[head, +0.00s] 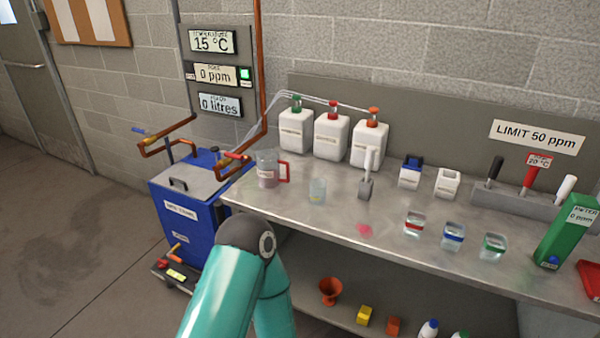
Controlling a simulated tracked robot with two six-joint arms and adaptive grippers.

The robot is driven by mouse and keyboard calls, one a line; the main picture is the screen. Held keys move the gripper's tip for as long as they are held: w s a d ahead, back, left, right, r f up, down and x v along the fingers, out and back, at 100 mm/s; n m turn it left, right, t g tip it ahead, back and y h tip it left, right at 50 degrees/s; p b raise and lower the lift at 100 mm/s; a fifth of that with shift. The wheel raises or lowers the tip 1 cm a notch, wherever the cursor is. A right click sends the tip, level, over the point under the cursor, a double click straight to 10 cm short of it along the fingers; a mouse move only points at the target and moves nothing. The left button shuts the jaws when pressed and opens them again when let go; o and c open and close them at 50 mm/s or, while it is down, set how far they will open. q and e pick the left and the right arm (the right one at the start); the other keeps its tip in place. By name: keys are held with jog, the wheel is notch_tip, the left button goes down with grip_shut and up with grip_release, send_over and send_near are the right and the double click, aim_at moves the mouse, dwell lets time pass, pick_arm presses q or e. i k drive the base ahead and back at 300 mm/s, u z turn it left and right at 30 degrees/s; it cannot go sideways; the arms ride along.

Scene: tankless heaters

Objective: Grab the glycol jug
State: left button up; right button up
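A clear jug (267,169) with a red handle and a small label stands at the left end of the metal bench. Three white jugs stand along the back of the bench, with a green cap (296,128), a red cap (331,135) and an orange cap (368,142). Thin tubes run from their caps. Their labels are too small to read, so I cannot tell which jug is the glycol one. A teal arm link of mine rises from the bottom, with its dark joint in front of the bench's left end. Neither gripper shows.
The bench (390,205) also holds a small clear bottle (317,191), a scoop (367,176), several small containers and a green meter (568,232). A blue heater cart (180,215) with copper pipes stands left of it. A lower shelf holds an orange funnel (331,290). Floor at left is clear.

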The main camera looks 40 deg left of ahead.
aim_at(268, 161)
jog(key=u, duration=0.4)
jog(key=i, duration=0.15)
jog(key=z, duration=2.15)
jog(key=k, duration=0.4)
jog(key=u, duration=0.9)
jog(key=k, duration=0.85)
jog(key=u, duration=1.3)
jog(key=i, duration=1.5)
jog(key=z, duration=0.65)
